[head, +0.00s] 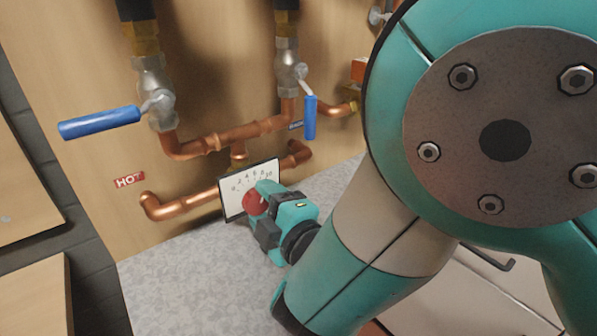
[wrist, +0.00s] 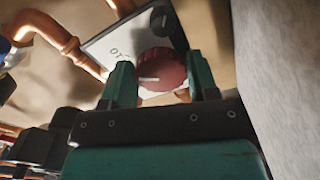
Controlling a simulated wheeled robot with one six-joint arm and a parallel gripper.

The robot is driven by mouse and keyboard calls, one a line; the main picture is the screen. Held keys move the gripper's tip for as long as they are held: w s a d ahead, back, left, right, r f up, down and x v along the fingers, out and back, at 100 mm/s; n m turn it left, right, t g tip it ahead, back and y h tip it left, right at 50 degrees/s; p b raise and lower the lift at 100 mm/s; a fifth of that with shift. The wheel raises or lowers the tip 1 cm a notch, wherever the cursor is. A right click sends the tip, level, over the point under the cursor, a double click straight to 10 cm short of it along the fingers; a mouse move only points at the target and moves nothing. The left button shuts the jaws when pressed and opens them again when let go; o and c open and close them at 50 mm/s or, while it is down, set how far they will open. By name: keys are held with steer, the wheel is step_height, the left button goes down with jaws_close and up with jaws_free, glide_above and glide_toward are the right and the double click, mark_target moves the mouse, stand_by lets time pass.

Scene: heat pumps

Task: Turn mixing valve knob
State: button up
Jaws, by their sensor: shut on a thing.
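The mixing valve knob (head: 255,203) is dark red and round, in front of a white numbered plate (head: 234,204) on the copper piping. In the wrist view the knob (wrist: 161,70) has a pale pointer line and sits between the two teal fingers. My gripper (head: 262,199) is shut on the knob, with one finger on each side; in the wrist view the gripper (wrist: 162,84) shows both fingertips beside it. My gripper hides part of the knob and the plate's lower right in the head view.
A blue lever handle (head: 100,122) sticks out left and another blue lever (head: 310,117) hangs down at right. Copper pipes (head: 185,203) run around the plate on a wooden panel. A grey speckled surface (head: 180,285) lies below.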

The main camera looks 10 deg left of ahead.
steer(key=o, duration=0.9)
